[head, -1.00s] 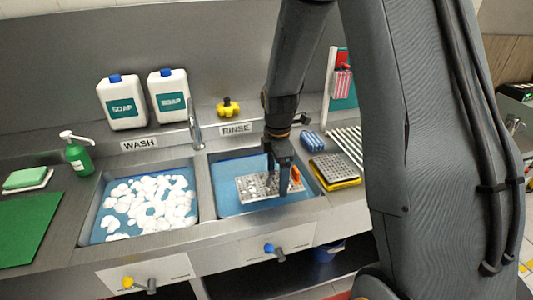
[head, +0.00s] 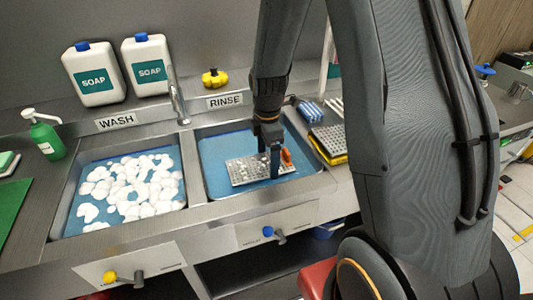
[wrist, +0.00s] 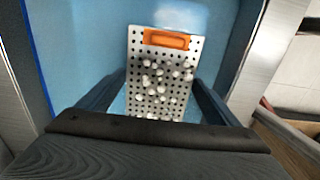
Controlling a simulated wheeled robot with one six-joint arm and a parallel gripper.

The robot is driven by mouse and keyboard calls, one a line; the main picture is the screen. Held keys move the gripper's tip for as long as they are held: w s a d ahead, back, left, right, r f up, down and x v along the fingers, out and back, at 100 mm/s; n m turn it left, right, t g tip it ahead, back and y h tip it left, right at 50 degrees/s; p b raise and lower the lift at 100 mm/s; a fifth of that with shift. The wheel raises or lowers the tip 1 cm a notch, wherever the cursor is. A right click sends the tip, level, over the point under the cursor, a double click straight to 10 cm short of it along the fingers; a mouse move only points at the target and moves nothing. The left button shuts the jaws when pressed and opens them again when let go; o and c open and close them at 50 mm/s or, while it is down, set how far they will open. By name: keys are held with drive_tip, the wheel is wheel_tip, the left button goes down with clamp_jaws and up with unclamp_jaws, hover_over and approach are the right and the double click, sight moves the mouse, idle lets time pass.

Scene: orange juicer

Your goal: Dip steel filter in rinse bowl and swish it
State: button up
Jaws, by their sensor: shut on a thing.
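The steel filter (head: 243,172) is a flat perforated metal plate with an orange handle (head: 286,156) at one end. My gripper (head: 270,165) reaches down into the bowl and is shut on the filter. In the wrist view the filter (wrist: 138,100) lies between my fingers (wrist: 160,85), its orange handle (wrist: 167,39) at the far end. Several white foam clumps (wrist: 155,80) sit on the plate. I cannot tell how deep the filter is in the water.
The WASH basin (head: 75,215) on the left holds many white suds. A tap (head: 177,95) stands between the basins at the back.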

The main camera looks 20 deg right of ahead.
wheel_tip(320, 180, down, 10)
drive_tip(key=b, duration=0.4)
drive_tip(key=shift+r+b, duration=0.15)
drive_tip(key=shift+b, duration=0.15)
drive_tip(key=shift+d, duration=1.1)
drive_tip(key=shift+a+p, duration=0.55)
drive_tip(key=shift+a, duration=1.7)
drive_tip(key=shift+d+p, duration=0.35)
drive_tip(key=shift+d, duration=1.9)
drive_tip(key=shift+r, duration=0.1)
